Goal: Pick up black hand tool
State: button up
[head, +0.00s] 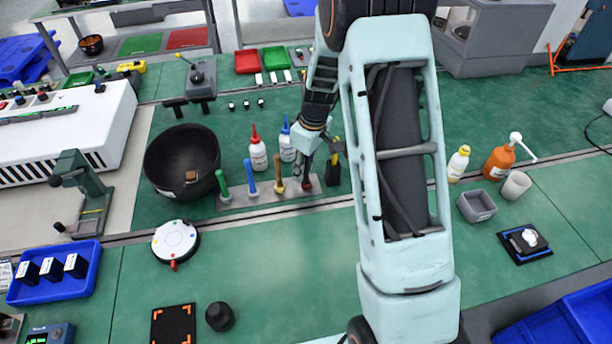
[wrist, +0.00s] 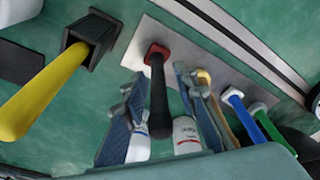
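The black hand tool (wrist: 159,98) stands upright with a red collar at its base, in the grey metal rack plate (wrist: 212,60). In the head view its red base (head: 306,184) shows, with the handle mostly hidden by my gripper. My gripper (wrist: 157,88) is open, with one finger on each side of the black handle in the wrist view. I see a gap on both sides and cannot tell any contact. In the head view my gripper (head: 319,165) points down over the right end of the rack.
Orange, blue and green handles (head: 252,188) stand left in the same rack. A yellow-handled tool (wrist: 45,90) in a black holder is close on the other side. Red-capped (head: 258,155) and blue-capped bottles stand behind. A black bowl (head: 170,155) is left.

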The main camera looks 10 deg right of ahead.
grip_shut()
jog(key=shift+r, duration=0.2)
jog(key=shift+r, duration=0.25)
notch_tip(320, 180, up, 2)
jog(key=shift+w+r+b, duration=0.1)
jog(key=shift+r+b, duration=0.05)
jog(key=shift+b, duration=0.25)
jog(key=s+r+b, duration=0.1)
jog(key=s+r, duration=0.8)
jog(key=s, duration=0.5)
jog(key=shift+d+r+b, duration=0.3)
jog(key=shift+d+r, duration=0.05)
jog(key=shift+r, duration=0.05)
